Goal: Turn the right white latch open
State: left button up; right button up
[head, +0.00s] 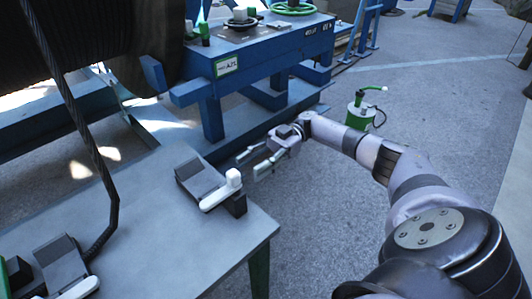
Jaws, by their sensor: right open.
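The right white latch (221,190) is a white lever on a dark grey block near the right corner of the grey-blue table (178,243). Its long arm lies low and slants up to the right to a raised, rounded end. My right gripper (249,167) is open and empty, just beyond the latch and to its upper right. Its fingers point left toward the latch and appear apart from it. Another white latch (78,289) shows at the bottom left, partly cut off by the frame edge. My left gripper is not in view.
A dark cable (80,120) hangs from the large reel (95,35) down to the table on the left. A blue steel frame (245,70) stands behind the gripper. A green and white device (360,112) is on the floor. Grey floor is open at the right.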

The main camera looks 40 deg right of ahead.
jog(key=shift+w+d, duration=0.2)
jog(key=shift+d, duration=2.5)
